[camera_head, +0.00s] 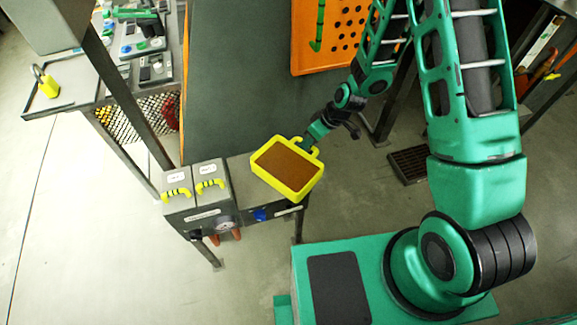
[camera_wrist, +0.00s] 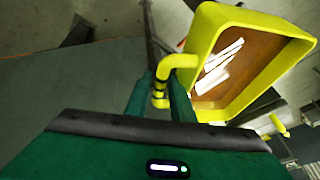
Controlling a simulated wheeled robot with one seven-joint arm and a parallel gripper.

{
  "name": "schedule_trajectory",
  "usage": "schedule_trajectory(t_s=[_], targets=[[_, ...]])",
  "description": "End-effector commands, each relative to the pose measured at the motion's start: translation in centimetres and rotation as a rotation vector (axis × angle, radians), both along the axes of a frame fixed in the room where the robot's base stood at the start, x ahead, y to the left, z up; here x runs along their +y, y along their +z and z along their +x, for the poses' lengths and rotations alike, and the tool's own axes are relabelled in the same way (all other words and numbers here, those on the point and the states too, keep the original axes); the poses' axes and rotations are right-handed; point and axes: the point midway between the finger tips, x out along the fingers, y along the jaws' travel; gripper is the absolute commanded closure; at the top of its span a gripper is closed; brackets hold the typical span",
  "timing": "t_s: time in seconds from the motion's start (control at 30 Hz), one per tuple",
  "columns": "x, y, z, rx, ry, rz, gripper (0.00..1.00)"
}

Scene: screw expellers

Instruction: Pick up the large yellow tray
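My gripper (camera_head: 309,143) is at the far right handle. In the wrist view, the fingers of my gripper (camera_wrist: 162,92) lie on both sides of the yellow handle and look closed on it. The tray (camera_wrist: 205,48) extends to the upper right there, with bright reflections on its brown floor. Part of the handle is hidden by the fingers.
Two grey boxes with yellow-black handles (camera_head: 177,194) (camera_head: 211,184) stand left of the tray. A tall dark green-grey panel (camera_head: 235,80) rises behind the bench. An orange perforated panel (camera_head: 325,40) is at the back. A yellow padlock (camera_head: 47,86) sits on a shelf at left.

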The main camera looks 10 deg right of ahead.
Motion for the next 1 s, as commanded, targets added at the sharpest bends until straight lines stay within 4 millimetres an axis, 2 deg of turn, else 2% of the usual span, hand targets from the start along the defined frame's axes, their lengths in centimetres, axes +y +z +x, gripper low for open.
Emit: schedule_trajectory(t_s=[0.23,0.3,0.33,0.77,1.0], targets=[[0.0,-0.1,0.0,0.0,0.0,0.0,0.79],[0.0,-0.1,0.0,0.0,0.0,0.0,0.95],[0.0,-0.1,0.0,0.0,0.0,0.0,1.0],[0.1,0.3,0.1,-0.002,0.001,0.001,1.0],[0.0,2.6,0.1,-0.004,0.001,0.0,1.0]])
